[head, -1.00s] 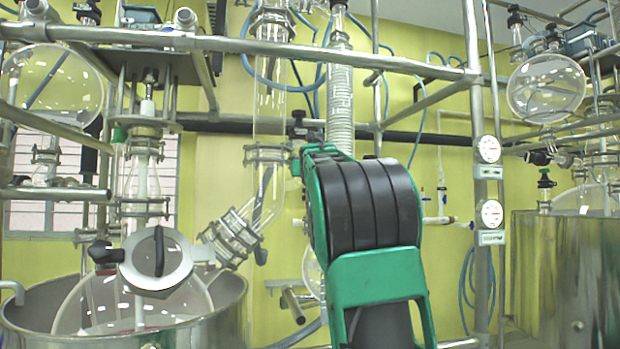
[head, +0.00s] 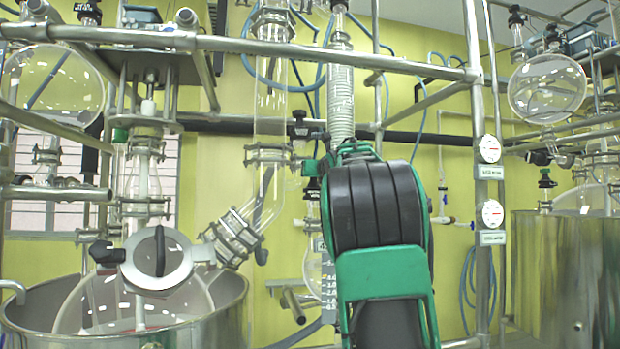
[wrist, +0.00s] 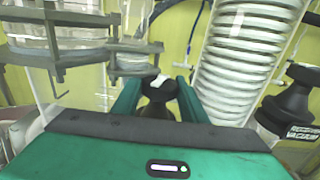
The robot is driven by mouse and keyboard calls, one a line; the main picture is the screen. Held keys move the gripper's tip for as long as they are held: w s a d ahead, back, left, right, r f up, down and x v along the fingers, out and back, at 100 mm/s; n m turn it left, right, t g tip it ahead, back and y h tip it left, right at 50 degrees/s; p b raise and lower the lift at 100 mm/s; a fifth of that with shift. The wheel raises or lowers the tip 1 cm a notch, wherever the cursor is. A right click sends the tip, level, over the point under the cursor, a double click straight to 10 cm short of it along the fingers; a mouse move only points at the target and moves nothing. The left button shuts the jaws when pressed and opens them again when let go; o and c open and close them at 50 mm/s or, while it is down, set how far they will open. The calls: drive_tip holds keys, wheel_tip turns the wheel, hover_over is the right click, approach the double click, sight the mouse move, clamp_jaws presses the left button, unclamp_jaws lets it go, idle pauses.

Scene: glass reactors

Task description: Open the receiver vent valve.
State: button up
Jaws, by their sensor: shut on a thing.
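In the wrist view my gripper (wrist: 158,88) has its two green fingers closed on the sides of a black valve knob (wrist: 156,97). A small white label on top of the knob is too blurred to read. A second black knob (wrist: 296,100) stands apart to the right, with a label that seems to read "receiver vacuum". In the head view the green and black arm hides most of the grasp. A black knob with a label (head: 312,191) shows just left of my arm, above a graduated glass receiver (head: 328,285). I cannot tell whether it is the held knob.
A white ribbed tube (head: 340,100) rises behind my arm and stands close right of the fingers in the wrist view. A clamped glass flange (wrist: 60,50) is close on the left. Steel frame bars (head: 240,45) and a glass column (head: 270,110) surround the space.

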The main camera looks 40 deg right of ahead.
drive_tip(key=shift+s+d+r+n+t+y, duration=0.15)
drive_tip(key=shift+n+t+y, duration=0.4)
drive_tip(key=shift+n+y, duration=1.05)
drive_tip(key=shift+s+d+r+n+t+y, duration=0.1)
drive_tip(key=shift+n+t+y, duration=0.65)
drive_tip(key=shift+y, duration=1.45)
drive_tip(key=shift+n, duration=0.35)
drive_tip(key=shift+w+a+f+y, duration=0.1)
drive_tip(key=shift+y, duration=0.3)
drive_tip(key=o, duration=0.9)
drive_tip(key=shift+c, duration=0.2)
drive_tip(key=shift+a, duration=0.1)
